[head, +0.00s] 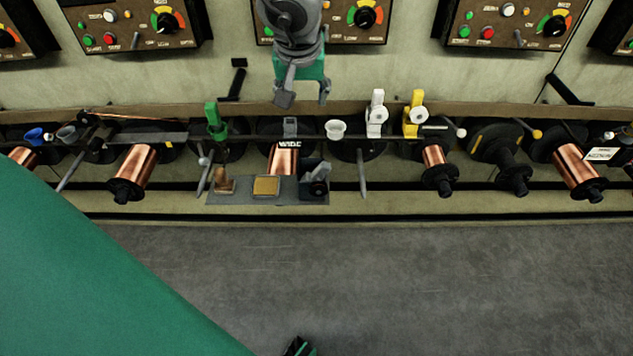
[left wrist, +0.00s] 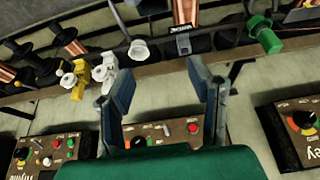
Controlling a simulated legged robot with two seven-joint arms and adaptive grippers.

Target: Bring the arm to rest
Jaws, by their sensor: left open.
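My left gripper (head: 304,97) is at the top middle of the head view, in front of the control panels and above the spool row. Its two grey fingers point down and stand apart, with nothing between them. In the left wrist view the same gripper (left wrist: 163,85) shows open and empty, with the spool rail beyond its fingertips. My right gripper cannot be made out in either view.
Copper spools (head: 136,170) and black spools line the rail, with a green clip (head: 215,121), a white cup (head: 335,129), a white clip (head: 376,114) and a yellow clip (head: 414,114). A grey tray (head: 240,197) sits below. The grey floor (head: 430,280) is clear.

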